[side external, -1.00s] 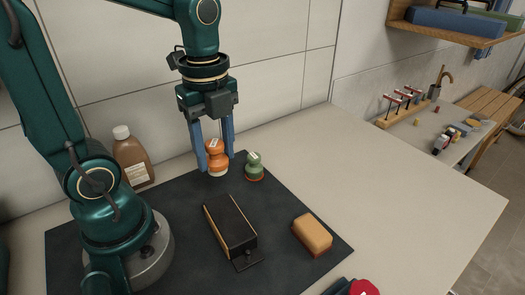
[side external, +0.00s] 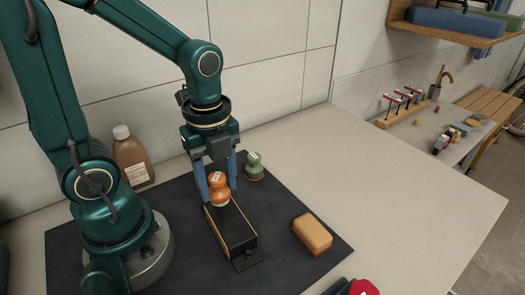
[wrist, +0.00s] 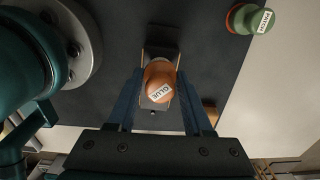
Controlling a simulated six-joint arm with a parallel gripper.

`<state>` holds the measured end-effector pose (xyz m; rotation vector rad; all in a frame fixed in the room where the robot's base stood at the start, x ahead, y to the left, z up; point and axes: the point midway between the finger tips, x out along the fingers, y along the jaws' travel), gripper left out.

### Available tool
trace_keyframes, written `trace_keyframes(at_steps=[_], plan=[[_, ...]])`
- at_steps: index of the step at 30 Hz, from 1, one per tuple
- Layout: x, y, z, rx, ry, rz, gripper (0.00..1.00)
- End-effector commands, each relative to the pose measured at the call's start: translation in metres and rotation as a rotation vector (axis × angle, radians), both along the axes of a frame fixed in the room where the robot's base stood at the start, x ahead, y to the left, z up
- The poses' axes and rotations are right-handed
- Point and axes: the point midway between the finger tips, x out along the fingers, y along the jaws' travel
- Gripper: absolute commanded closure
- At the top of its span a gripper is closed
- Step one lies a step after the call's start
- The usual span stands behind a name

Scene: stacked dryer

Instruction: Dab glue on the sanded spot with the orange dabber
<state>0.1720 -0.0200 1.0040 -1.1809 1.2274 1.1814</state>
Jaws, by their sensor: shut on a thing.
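The orange dabber (side external: 219,184), with a white label reading GLUE, is upright between the two blue fingers of my gripper (side external: 219,192). My gripper is shut on it. It also shows in the wrist view (wrist: 160,76). The dabber's pale base is over the far end of a long black-topped block (side external: 231,229) with a wooden side. I cannot tell whether the base touches the block. In the wrist view the dabber covers part of the block below, and I cannot make out a sanded spot.
A green dabber (side external: 254,167) with a white label stands behind, right of my gripper. A yellow-orange block (side external: 312,235) lies right on the dark mat (side external: 285,207). A brown bottle (side external: 131,160) stands back left. A red item (side external: 362,287) is at the front edge.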

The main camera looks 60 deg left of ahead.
Motion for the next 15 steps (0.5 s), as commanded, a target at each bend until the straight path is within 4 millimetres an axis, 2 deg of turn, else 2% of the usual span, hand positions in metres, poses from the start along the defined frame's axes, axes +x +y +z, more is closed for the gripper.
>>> trace_keyframes(at_steps=[3,4,5,15], plan=[[-0.002,0.000,-0.018,-0.002,0.011,0.000,0.94],[0.000,-0.002,-0.016,0.000,0.001,-0.003,0.93],[0.000,-0.006,-0.014,0.000,-0.002,-0.005,1.00],[-0.002,-0.037,-0.017,0.000,-0.001,-0.006,1.00]])
